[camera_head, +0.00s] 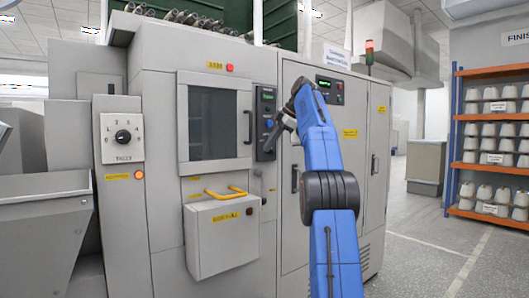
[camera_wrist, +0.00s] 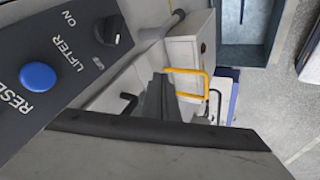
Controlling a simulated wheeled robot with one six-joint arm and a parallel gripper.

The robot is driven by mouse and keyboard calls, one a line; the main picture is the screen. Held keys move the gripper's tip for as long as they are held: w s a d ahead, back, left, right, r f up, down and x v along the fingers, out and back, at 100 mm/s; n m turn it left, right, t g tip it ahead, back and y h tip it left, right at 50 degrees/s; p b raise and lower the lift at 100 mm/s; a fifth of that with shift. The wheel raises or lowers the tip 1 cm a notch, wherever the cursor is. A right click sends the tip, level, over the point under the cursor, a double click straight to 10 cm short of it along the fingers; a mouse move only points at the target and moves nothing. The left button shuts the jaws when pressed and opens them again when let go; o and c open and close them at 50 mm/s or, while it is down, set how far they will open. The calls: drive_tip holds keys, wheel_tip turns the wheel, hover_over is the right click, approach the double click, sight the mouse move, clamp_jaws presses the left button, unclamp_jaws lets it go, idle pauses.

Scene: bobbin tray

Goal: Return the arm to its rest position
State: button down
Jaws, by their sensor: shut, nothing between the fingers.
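My blue arm rises from the bottom centre of the head view and bends left at the top. It is raised in front of the grey machine cabinet (camera_head: 260,70). My gripper (camera_head: 270,146) points down and left, close in front of the narrow black control panel (camera_head: 266,105); whether it touches the panel I cannot tell. The gripper is shut and empty. In the wrist view its dark fingers (camera_wrist: 156,100) show near the middle. A control panel with a blue reset button (camera_wrist: 38,76) and a black lifter knob (camera_wrist: 112,29) is close at upper left.
A box (camera_head: 222,240) with a yellow handle (camera_head: 226,193) juts from the cabinet, left of my arm. The handle also shows in the wrist view (camera_wrist: 190,72). A grey hopper (camera_head: 55,225) stands at left, an orange-shelved rack (camera_head: 452,140) at right. Floor (camera_head: 430,255) at right is clear.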

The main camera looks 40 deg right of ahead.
drive_tip(key=shift+s+d+r, duration=0.2)
drive_tip(key=shift+s+r, duration=0.05)
drive_tip(key=shift+r, duration=0.1)
drive_tip(key=s+a+f+m, duration=0.2)
drive_tip(key=s+a+m, duration=0.25)
drive_tip(key=a, duration=0.95)
drive_tip(key=s+a+f+m+g+h, duration=0.2)
drive_tip(key=s+a+f+m, duration=0.2)
drive_tip(key=s+a+f, duration=0.65)
drive_tip(key=s+a+f+m, duration=0.3)
drive_tip(key=s+a+f, duration=0.2)
drive_tip(key=s+f, duration=1)
drive_tip(key=s+a+f+m+h, duration=0.1)
drive_tip(key=s+a+f+m, duration=0.2)
drive_tip(key=s+f, duration=1.2)
drive_tip(key=shift+a+f, duration=0.5)
drive_tip(key=shift+a, duration=0.45)
